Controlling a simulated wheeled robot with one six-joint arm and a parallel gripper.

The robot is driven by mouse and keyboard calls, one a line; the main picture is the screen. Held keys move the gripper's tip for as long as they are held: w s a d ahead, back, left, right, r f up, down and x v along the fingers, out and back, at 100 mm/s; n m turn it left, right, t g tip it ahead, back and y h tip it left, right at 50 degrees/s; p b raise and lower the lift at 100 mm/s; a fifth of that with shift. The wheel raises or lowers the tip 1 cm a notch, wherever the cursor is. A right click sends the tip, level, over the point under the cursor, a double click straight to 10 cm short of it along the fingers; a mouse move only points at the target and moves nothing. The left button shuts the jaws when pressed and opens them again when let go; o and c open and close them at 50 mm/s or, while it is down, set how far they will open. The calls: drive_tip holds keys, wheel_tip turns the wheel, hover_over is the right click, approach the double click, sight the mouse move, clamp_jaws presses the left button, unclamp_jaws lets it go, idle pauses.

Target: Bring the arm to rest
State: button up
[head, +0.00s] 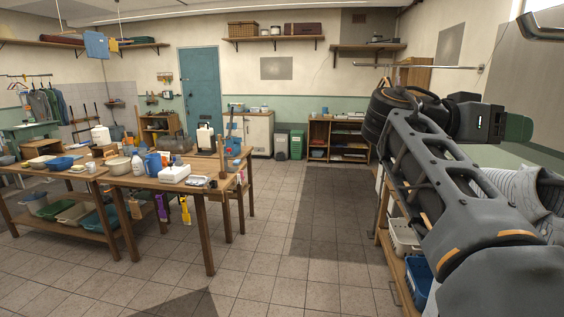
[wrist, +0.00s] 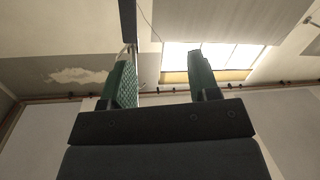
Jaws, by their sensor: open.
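My arm reaches along the right side of the head view, bent back on itself, with the gripper end at the far right. My gripper (head: 518,127) shows there only as a green finger part, small and seen from the side. In the wrist view my gripper (wrist: 163,80) shows two green fingers standing well apart, with nothing between them. Beyond the fingers are the wall, the ceiling and a bright window (wrist: 220,58). The gripper touches nothing that I can see.
A wooden table (head: 205,190) with tubs, bottles and a white box stands at left. A shelf with bins (head: 402,236) stands close under my arm at right. A low bookcase (head: 320,140) and a blue door (head: 200,90) are at the back. The tiled floor (head: 300,220) between is clear.

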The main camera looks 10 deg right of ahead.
drive_tip(key=w+a+f+n+t+y+p, duration=0.1)
drive_tip(key=w+a+f+n+t+y, duration=0.2)
drive_tip(key=f, duration=0.5)
drive_tip(key=w+a+f+n+t+y, duration=0.1)
drive_tip(key=w+a+f+n+y, duration=0.15)
drive_tip(key=f+n, duration=0.4)
drive_tip(key=w+a+f+n+t+y+p, duration=0.15)
drive_tip(key=f+n+y, duration=0.25)
drive_tip(key=f, duration=0.5)
drive_tip(key=s+a+f+n+y+p, duration=0.1)
drive_tip(key=s+a+f+y, duration=0.2)
drive_tip(key=a+f, duration=0.3)
drive_tip(key=s+a+f+n+t+y+p, duration=0.1)
drive_tip(key=s+a+f+y, duration=0.3)
drive_tip(key=a, duration=0.6)
wheel_tip(320, 180, down, 3)
drive_tip(key=shift+s+r+n, duration=0.15)
drive_tip(key=shift+n, duration=0.6)
